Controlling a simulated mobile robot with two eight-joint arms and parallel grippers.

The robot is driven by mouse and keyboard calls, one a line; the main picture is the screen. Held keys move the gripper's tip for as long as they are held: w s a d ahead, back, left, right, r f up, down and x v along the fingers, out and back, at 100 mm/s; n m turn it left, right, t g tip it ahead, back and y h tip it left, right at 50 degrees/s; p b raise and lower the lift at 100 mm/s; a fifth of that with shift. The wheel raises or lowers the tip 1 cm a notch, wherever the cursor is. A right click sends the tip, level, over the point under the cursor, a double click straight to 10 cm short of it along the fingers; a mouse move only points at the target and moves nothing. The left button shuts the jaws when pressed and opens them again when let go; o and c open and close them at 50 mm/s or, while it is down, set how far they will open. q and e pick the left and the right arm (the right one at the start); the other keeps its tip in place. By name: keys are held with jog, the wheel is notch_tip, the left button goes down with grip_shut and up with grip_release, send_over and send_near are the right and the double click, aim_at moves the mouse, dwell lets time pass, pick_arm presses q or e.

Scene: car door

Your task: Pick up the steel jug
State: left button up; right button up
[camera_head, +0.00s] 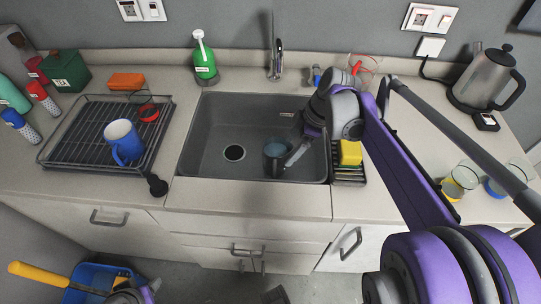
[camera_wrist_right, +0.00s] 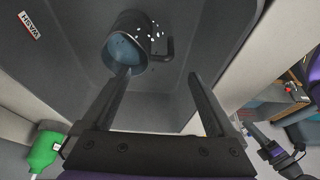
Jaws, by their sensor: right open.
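The steel jug (camera_head: 276,160) is a grey cylinder with a bluish inside, standing in the right half of the sink (camera_head: 213,135). In the right wrist view the jug (camera_wrist_right: 128,28) shows at the top, its open mouth facing me and its dark handle on the right. My right gripper (camera_head: 297,157) reaches into the sink from the right, beside the jug. Its fingers (camera_wrist_right: 160,78) are open and empty. The left fingertip overlaps the jug's rim; I cannot tell whether they touch. A part of my left arm (camera_head: 132,292) shows at the bottom edge, its jaws unclear.
A yellow sponge (camera_head: 350,152) sits in a small rack right of the sink. A dish rack (camera_head: 75,150) with a blue mug (camera_head: 122,141) stands left. The faucet (camera_head: 276,62) and green bottle (camera_head: 204,63) are behind. A kettle (camera_head: 484,75) and glasses (camera_head: 461,178) stand right.

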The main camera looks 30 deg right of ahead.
aim_at(285, 157)
jog(key=x, duration=0.5)
jog(key=b+x, duration=0.1)
jog(key=x, duration=0.4)
jog(key=shift+s+a+f, duration=0.2)
grip_shut()
